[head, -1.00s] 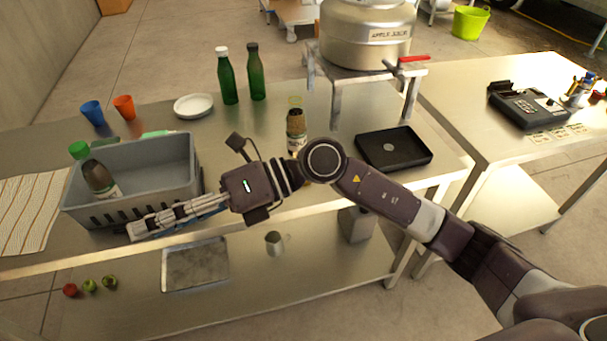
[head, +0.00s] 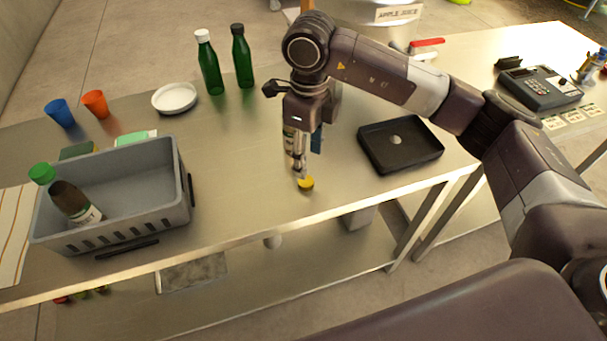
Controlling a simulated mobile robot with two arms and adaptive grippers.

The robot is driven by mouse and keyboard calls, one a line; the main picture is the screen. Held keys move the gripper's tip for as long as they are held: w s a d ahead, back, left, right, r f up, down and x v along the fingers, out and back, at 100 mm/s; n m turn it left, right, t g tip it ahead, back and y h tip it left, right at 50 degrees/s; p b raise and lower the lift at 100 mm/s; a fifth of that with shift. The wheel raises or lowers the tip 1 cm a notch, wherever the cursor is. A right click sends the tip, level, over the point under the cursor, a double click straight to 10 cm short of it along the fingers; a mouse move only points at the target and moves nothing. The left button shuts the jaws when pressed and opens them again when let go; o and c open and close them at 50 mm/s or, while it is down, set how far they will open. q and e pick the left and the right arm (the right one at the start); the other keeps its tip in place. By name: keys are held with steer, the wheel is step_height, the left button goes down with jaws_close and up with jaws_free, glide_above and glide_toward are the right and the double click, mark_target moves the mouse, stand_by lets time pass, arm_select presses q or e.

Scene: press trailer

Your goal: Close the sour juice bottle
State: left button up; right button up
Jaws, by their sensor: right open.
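My right gripper (head: 300,170) points down at the front middle of the table, open, its fingertips just above and behind a small yellow cap (head: 306,184). The cap lies near the table's front edge. My left gripper is not in view.
A black tray (head: 375,160) lies right of the gripper. Two green bottles (head: 209,68) and a white plate (head: 175,97) stand at the back. Blue (head: 60,113) and orange (head: 95,103) cups stand back left. The table between crate and gripper is clear.

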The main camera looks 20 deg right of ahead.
mark_target(306, 181)
steer(key=shift+s, duration=0.2)
steer(key=shift+f, duration=0.1)
steer(key=shift+w+f+p, duration=0.1)
steer(key=shift+f+p, duration=0.2)
steer(key=shift+f, duration=0.9)
steer(key=shift+a+f+p, duration=0.1)
steer(key=shift+f+p, duration=0.15)
steer(key=shift+p, duration=0.05)
steer(key=f+p, duration=0.1)
steer(key=f, duration=0.2)
steer(key=shift+w+f+p, duration=0.2)
steer(key=shift+f+p, duration=0.1)
steer(key=shift+p, duration=0.1)
steer(key=shift+f, duration=0.55)
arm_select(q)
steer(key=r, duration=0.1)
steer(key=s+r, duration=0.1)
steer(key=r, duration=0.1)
